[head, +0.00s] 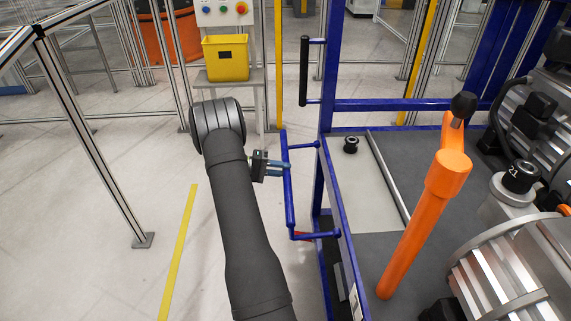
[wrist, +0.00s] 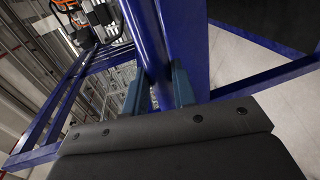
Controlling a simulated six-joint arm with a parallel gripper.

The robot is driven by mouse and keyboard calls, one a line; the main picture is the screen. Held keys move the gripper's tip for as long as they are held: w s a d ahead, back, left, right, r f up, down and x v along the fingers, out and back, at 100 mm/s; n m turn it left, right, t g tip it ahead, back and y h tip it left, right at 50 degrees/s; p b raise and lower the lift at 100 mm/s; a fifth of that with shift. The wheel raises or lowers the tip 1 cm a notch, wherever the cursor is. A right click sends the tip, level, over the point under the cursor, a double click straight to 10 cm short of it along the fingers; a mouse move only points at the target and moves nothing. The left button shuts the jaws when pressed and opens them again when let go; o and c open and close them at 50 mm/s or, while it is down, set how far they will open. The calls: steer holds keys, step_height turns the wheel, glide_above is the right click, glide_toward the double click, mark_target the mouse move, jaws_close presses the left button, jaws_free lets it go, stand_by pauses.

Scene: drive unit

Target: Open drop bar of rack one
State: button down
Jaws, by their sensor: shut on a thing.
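The blue drop bar (head: 289,194) is on the left side of the blue rack (head: 328,105) in the head view. It stands out from the rack's side, with short arms at its top and bottom. My gripper (head: 288,167) reaches it from the left and is shut on its upper part. In the wrist view the two fingers (wrist: 158,92) sit on either side of a blue bar (wrist: 146,40), which runs up between them. The fingertips are partly hidden behind the bar and the dark gripper body.
The rack's grey deck (head: 365,205) carries an orange lever (head: 425,220) and metal machine parts (head: 510,265) at right. A black handle (head: 304,70) is on the rack post. A yellow bin (head: 226,58) stands behind my arm. A fence post (head: 95,140) is at left; floor between is clear.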

steer(key=shift+a+f, duration=0.2)
steer(key=shift+f, duration=0.35)
steer(key=c, duration=1.2)
jaws_free()
steer(key=shift+a, duration=0.1)
steer(key=v, duration=1.7)
steer(key=shift+a, duration=0.15)
